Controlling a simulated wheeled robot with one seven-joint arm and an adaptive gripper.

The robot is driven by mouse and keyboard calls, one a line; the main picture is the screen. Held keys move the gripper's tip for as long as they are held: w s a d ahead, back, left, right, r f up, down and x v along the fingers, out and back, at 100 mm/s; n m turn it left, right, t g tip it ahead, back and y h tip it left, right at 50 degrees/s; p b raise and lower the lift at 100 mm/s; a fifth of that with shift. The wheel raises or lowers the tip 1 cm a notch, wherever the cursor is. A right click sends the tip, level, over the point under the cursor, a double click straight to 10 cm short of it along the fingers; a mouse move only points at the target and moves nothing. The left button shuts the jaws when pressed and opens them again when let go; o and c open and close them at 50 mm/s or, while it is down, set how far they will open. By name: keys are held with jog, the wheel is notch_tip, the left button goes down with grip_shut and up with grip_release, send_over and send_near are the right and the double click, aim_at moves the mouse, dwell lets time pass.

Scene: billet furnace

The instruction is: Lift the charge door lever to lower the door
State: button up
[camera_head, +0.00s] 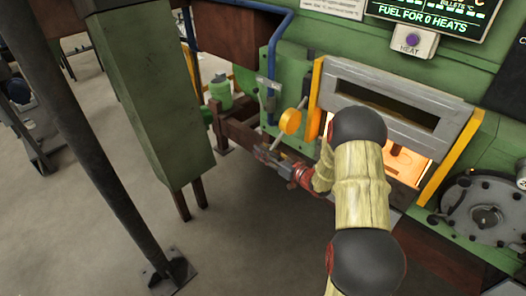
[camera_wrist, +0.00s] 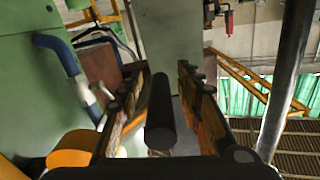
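The charge door (camera_head: 372,92) is a grey panel with a dark slot between yellow side posts in the head view. A glowing opening shows below it, partly covered by my arm. Left of the door are yellow round hubs (camera_head: 290,121) with a thin grey rod, apparently the lever. My gripper (camera_head: 264,155) is low and left of these hubs. In the wrist view my gripper (camera_wrist: 162,105) has its fingers spread. A dark cylinder (camera_wrist: 160,110), apparently the lever's grip, lies between them with gaps on both sides. A yellow hub (camera_wrist: 72,150) shows at lower left.
A blue pipe (camera_head: 274,45) runs down the green furnace wall left of the door. A green box column (camera_head: 150,90) and a dark post (camera_head: 95,150) stand left. Open floor lies below.

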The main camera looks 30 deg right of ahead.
jog(key=shift+w, duration=0.3)
jog(key=shift+c, duration=0.6)
jog(key=c, duration=0.7)
grip_shut()
